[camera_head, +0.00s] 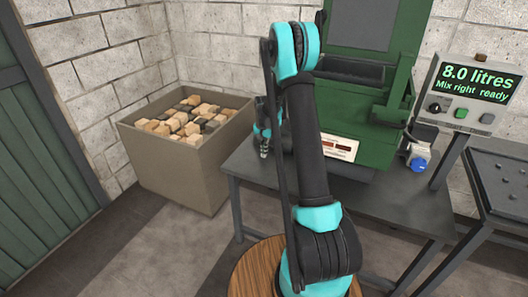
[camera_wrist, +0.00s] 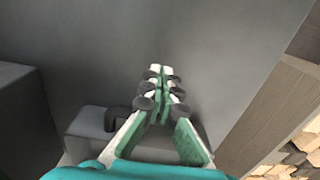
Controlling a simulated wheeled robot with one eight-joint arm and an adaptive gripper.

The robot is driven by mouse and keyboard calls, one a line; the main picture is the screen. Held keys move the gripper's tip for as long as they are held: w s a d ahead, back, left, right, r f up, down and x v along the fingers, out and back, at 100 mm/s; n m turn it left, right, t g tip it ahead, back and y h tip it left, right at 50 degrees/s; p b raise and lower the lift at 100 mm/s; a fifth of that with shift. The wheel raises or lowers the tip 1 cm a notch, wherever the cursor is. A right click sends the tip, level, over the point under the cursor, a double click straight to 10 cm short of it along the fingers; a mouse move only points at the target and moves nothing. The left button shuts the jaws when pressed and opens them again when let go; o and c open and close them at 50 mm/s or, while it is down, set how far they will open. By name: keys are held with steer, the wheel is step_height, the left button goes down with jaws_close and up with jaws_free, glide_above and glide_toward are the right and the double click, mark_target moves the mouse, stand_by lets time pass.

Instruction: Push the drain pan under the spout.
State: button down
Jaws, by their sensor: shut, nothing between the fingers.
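My gripper (camera_head: 264,152) is at the left end of the grey table (camera_head: 250,180), beside the green machine (camera_head: 365,115) and partly hidden behind my arm. In the wrist view my gripper (camera_wrist: 160,72) has its fingers together, with nothing between them. A grey block-like shape (camera_wrist: 85,122) with a dark loop shows behind the fingers; I cannot tell whether it is the drain pan. I cannot make out the pan or the spout in the head view. My arm covers part of the machine's front and the table.
A tan bin (camera_head: 185,165) of wood blocks stands left of the table; its blocks (camera_wrist: 300,155) also show at the wrist view's lower right. A display (camera_head: 475,83) reads "8.0 litres, Mix right ready". A blue-and-white fitting (camera_head: 418,162) is at the machine's right. Front-left floor is clear.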

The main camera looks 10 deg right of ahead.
step_height(320, 180, up, 10)
steer(key=s+r+n+t, duration=0.1)
steer(key=s+r+n, duration=0.15)
steer(key=s, duration=0.55)
steer(key=s+r+n+t, duration=0.1)
steer(key=s+r, duration=0.2)
steer(key=s, duration=0.6)
steer(key=s+f+n+t, duration=0.1)
steer(key=s+f+n, duration=0.1)
steer(key=s, duration=0.8)
steer(key=s+f+n+t, duration=0.1)
steer(key=s, duration=0.9)
steer(key=shift+a+f+n, duration=0.35)
steer(key=shift+a, duration=0.05)
